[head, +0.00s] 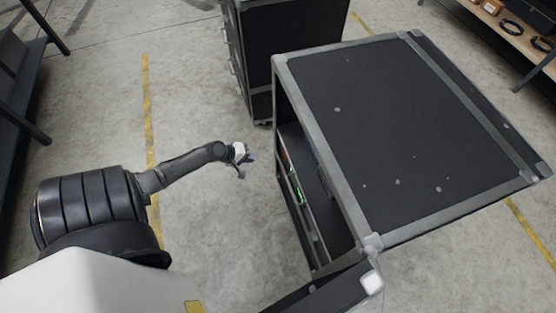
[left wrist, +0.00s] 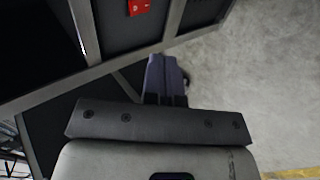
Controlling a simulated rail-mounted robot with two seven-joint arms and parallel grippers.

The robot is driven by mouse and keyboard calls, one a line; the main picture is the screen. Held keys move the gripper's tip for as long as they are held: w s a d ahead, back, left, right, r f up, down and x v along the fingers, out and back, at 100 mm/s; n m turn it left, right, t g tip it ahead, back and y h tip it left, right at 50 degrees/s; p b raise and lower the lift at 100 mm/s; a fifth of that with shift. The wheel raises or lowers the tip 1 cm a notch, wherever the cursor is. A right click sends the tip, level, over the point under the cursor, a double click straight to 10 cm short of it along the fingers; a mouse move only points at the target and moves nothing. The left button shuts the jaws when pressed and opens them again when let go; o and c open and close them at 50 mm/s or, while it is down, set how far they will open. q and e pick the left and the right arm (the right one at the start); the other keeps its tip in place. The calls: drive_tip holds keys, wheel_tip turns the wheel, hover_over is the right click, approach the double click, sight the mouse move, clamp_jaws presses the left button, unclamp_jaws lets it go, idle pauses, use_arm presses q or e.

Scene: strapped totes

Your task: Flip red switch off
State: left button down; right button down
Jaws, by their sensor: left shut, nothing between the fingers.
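A small red part (left wrist: 138,7), possibly the red switch, shows on a dark panel at the top edge of the left wrist view, partly cut off. I cannot tell its switch position. In the head view a tiny red spot (head: 286,157) shows inside the open side of a black case (head: 400,110), above green lights (head: 300,195). My left gripper (head: 248,157) is left of that opening, apart from it. Its shut, empty fingers (left wrist: 166,78) point toward the panel's frame in the left wrist view. My right gripper is not in view.
A second black case (head: 290,45) stands behind the near one. A dark shelf frame (head: 30,80) is at the far left, and a wooden shelf (head: 515,30) with coiled items at the top right. Concrete floor with yellow lines is clear between.

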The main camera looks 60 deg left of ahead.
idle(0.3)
use_arm(q)
drive_tip(key=w+r+b+x, duration=0.2)
drive_tip(key=b+x, duration=0.2)
drive_tip(key=x, duration=0.8)
drive_tip(key=shift+w+d, duration=0.15)
drive_tip(key=shift+d, duration=0.15)
drive_tip(key=shift+f, duration=0.1)
